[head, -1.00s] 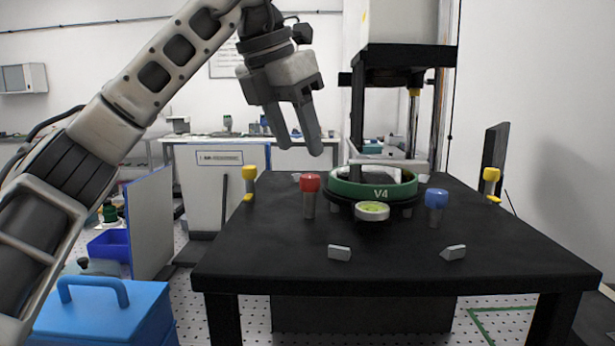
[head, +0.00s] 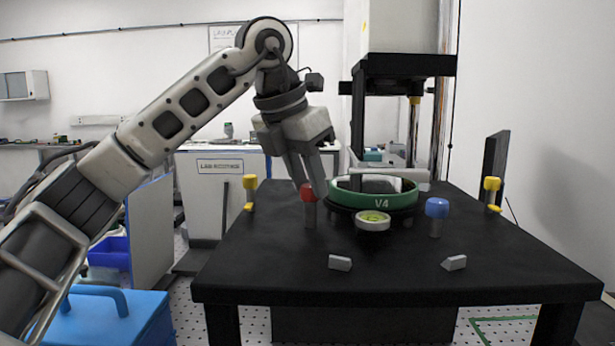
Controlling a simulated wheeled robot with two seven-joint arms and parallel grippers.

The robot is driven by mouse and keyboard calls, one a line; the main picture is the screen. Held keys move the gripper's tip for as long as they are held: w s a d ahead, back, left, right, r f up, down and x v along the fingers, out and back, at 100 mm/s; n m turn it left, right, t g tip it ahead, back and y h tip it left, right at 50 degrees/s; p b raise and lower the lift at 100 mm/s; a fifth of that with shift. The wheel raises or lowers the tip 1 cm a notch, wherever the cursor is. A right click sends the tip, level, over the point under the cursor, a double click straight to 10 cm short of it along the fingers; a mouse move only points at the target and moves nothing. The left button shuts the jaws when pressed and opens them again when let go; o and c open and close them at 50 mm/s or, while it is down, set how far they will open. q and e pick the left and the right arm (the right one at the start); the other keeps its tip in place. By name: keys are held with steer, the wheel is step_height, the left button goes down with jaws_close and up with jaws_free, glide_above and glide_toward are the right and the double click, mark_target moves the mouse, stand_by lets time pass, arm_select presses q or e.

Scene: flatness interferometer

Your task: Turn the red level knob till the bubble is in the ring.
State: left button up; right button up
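The red level knob (head: 308,193) stands upright on the black table, left of the green ring marked V4 (head: 374,197). My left gripper (head: 310,190) points down at the red knob, with its fingers overlapping the knob's top in the head view. The fingers show a narrow gap between them; I cannot tell whether they touch the knob. The round bubble level (head: 373,220) with a yellow-green face sits at the front of the green ring. The bubble is too small to place against its ring. My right gripper is not in view.
A blue knob (head: 436,212) stands right of the level. Yellow-topped posts stand at the left (head: 250,190) and right (head: 492,190) table edges. Two small grey blocks lie on the clear front of the black table (head: 400,282). A tall column rises behind the ring.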

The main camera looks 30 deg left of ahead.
arm_select(q)
steer(key=shift+o, duration=0.2)
steer(key=n+y, duration=0.1)
steer(key=n, duration=0.3)
steer(key=shift+d+n+y, duration=0.15)
steer(key=shift+n+y, duration=0.15)
steer(key=shift+y, duration=0.1)
steer(key=n+y, duration=0.1)
steer(key=n, duration=0.2)
steer(key=shift+r+p, duration=0.15)
steer(key=shift+p, duration=0.25)
steer(key=shift+c, duration=0.2)
steer(key=shift+d+n+y, duration=0.1)
steer(key=shift+n+y, duration=0.2)
steer(key=shift+n, duration=0.4)
steer(key=o, duration=1)
